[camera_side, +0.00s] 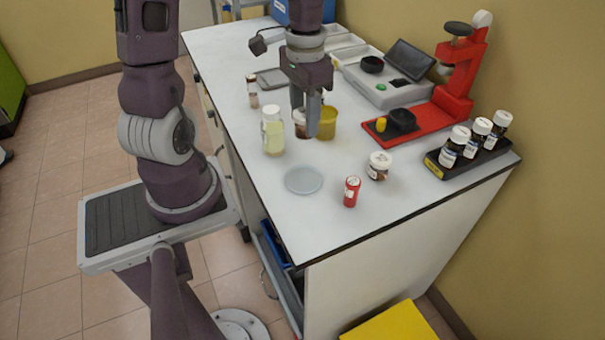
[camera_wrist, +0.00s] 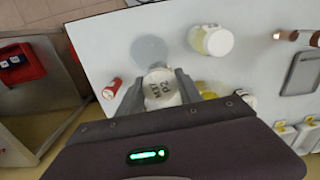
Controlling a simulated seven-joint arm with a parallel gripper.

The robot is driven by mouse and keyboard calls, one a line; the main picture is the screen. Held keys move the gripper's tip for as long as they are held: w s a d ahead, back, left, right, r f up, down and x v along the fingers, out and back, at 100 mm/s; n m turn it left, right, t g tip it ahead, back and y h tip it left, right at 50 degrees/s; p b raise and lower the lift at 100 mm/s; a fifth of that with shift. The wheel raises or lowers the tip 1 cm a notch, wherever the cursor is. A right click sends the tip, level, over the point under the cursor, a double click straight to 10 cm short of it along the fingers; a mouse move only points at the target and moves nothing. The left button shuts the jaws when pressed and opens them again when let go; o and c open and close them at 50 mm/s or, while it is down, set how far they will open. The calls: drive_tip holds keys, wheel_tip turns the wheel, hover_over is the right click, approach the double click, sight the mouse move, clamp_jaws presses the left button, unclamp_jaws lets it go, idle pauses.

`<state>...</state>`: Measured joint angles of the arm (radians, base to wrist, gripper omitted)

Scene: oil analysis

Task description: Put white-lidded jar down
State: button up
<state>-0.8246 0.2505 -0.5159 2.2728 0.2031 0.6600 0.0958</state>
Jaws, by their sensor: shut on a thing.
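My gripper (camera_side: 306,118) is shut on a white-lidded jar with dark brown contents (camera_side: 300,130). The jar is upright, at or just above the white bench top; a gap under it cannot be told. In the wrist view the white lid (camera_wrist: 161,88), with dark lettering, sits between the two fingertips (camera_wrist: 160,90). One finger hides part of the jar in the side view. A second white-lidded jar with brown contents (camera_side: 379,167) stands apart on the bench, nearer the front right.
A pale yellow bottle (camera_side: 273,132) stands left of my gripper. A yellow cup (camera_side: 327,124) stands close on the right. A red stand (camera_side: 452,98) and bottle rack (camera_side: 468,158) are right.

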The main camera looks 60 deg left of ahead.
drive_tip(key=s+d+m, duration=0.2)
hover_over(303, 180)
drive_tip(key=shift+m, duration=0.3)
wheel_tip(303, 180, down, 10)
drive_tip(key=shift+f, duration=0.1)
drive_tip(key=o, duration=1.4)
drive_tip(key=shift+f, duration=0.1)
wheel_tip(303, 180, up, 13)
drive_tip(key=s+d+r+t, duration=0.2)
drive_tip(key=s+r, duration=0.1)
drive_tip(key=s+d+r+n+t, duration=0.1)
drive_tip(key=s+d+r, duration=0.2)
drive_tip(key=r, duration=0.1)
drive_tip(key=s+d+r+t, duration=0.2)
drive_tip(key=s+r, duration=0.1)
drive_tip(key=shift+s+d+r+n+t, duration=0.15)
drive_tip(key=shift+d+r+n+t, duration=0.15)
drive_tip(key=shift+n, duration=0.1)
